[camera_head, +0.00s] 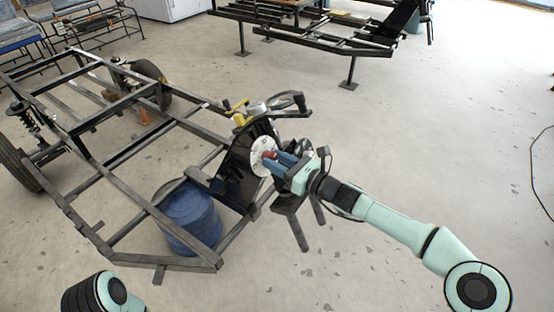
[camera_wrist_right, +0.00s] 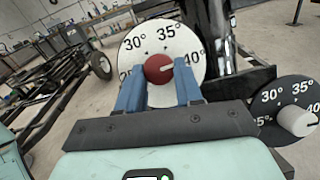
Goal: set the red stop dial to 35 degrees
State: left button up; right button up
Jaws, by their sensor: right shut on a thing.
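The red stop dial (camera_wrist_right: 158,68) is a round red knob at the middle of a white scale plate (camera_wrist_right: 137,48) marked 30°, 35° and 40°. Its white pointer line points right and slightly up, close to the 40° label and past 35°. In the head view the red dial (camera_head: 267,155) shows small in front of the white plate. My right gripper (camera_wrist_right: 157,80) has its blue fingers on both sides of the knob and is shut on it. In the head view the right gripper (camera_head: 275,160) reaches in from the right. My left gripper is not in view.
A black dial plate with a pale knob (camera_wrist_right: 297,120) sits close by on the right in the wrist view. A blue drum (camera_head: 190,215) stands inside the dark metal frame (camera_head: 150,208). A yellow-handled part (camera_head: 238,112) sits above the dial.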

jog(key=n+p, duration=0.1)
jog(key=n, duration=0.1)
jog(key=n+g+y+p, duration=0.1)
jog(key=n, duration=0.1)
jog(key=shift+w+d+r, duration=0.1)
jog(key=shift+w+r, duration=0.05)
jog(key=n+g, duration=0.1)
jog(key=n, duration=0.1)
jog(key=shift+n+g+y, duration=0.3)
jog(key=shift+n, duration=0.1)
jog(key=shift+w+n, duration=0.1)
jog(key=shift+n, duration=0.4)
jog(key=n+g, duration=0.1)
jog(key=n, duration=0.2)
jog(key=shift+w+d+g, duration=0.1)
jog(key=shift+g, duration=0.2)
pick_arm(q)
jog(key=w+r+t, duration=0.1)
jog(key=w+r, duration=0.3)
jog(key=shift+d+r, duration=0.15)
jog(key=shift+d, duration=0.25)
pick_arm(e)
jog(key=shift+n+g, duration=0.7)
jog(key=shift+n, duration=0.7)
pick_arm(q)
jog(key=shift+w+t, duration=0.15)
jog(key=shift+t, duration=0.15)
pick_arm(e)
jog(key=o, duration=1)
jog(key=shift+o, duration=0.2)
